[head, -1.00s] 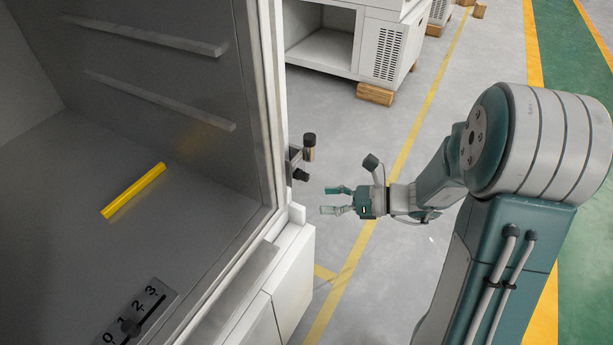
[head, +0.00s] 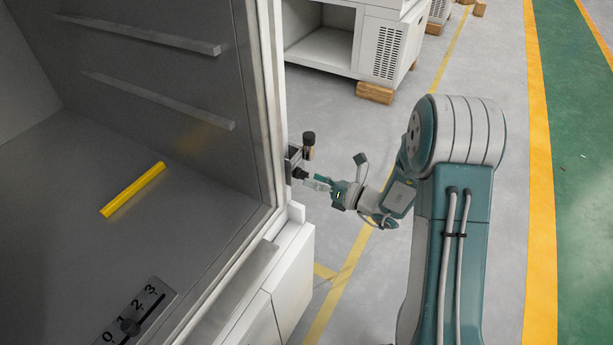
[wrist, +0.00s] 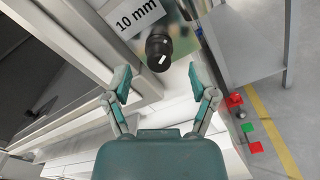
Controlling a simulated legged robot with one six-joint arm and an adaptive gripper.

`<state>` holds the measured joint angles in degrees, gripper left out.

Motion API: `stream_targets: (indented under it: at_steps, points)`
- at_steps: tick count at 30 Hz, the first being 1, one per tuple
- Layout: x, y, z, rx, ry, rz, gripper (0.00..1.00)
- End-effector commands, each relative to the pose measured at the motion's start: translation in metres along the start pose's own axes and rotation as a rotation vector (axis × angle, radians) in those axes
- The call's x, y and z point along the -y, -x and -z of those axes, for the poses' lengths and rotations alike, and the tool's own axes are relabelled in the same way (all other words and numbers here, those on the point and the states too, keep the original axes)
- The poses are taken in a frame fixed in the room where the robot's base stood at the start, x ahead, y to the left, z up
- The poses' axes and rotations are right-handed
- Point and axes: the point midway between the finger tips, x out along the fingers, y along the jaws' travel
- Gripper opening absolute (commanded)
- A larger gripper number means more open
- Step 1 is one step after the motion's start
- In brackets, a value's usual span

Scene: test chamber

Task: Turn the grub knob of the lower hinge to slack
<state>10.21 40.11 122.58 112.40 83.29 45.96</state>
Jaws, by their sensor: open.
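The hinge (head: 293,160) is a metal bracket on the outer edge of the chamber's front frame. A small black knob (head: 300,173) sits low on it, and a dark-capped pin (head: 309,140) stands above. In the wrist view the black knob (wrist: 159,48) has white marks and lies ahead of my fingers, roughly centred between them. My gripper (wrist: 158,84) is open and empty, its fingertips apart on either side, short of the knob. In the head view my gripper (head: 316,183) is just right of the knob; contact cannot be told there.
A "10 mm" label (wrist: 138,16) is beside the knob. Inside the chamber lie a yellow bar (head: 133,189) and a 0–3 scale plate (head: 138,315). A white cabinet (head: 345,45) on wooden blocks stands behind. Red and green blocks (wrist: 247,127) show at right. The floor behind my arm is clear.

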Motion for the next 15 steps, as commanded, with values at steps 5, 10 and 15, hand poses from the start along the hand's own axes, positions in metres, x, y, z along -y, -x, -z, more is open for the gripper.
stream_targets:
  at_steps: [5,10,15]
  points:
    - [0.000,-0.020,0.000,-0.001,0.001,-0.001,0.74]
    - [0.000,-0.025,0.000,-0.001,0.000,0.000,0.74]
    - [0.000,-0.025,0.000,-0.001,0.000,0.000,0.74]
